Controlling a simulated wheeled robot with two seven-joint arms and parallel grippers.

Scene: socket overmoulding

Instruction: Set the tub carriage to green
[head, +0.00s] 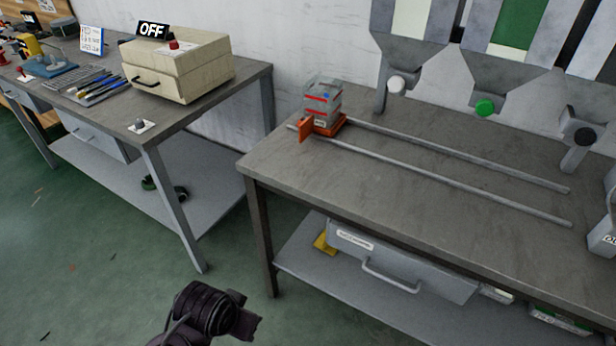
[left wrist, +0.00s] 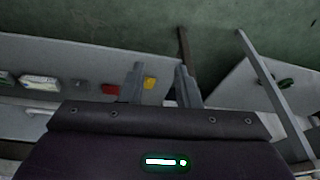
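The tub carriage (head: 328,127) is an orange base at the left end of two metal rails on the right-hand bench. A clear tub with red marks (head: 322,102) stands upright on it. The carriage is left of the hopper outlet with the white knob (head: 396,84). The outlet with the green knob (head: 485,107) is further right along the rails. My left gripper (left wrist: 160,84) shows two separated fingers with nothing between them in the left wrist view. A dark part of my arm shows low in the head view, well away from the carriage. My right gripper is out of view.
A third outlet with a black knob (head: 584,137) hangs at the right. The rails (head: 460,180) look clear right of the carriage. A drawer with a handle (head: 395,265) is under the bench top.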

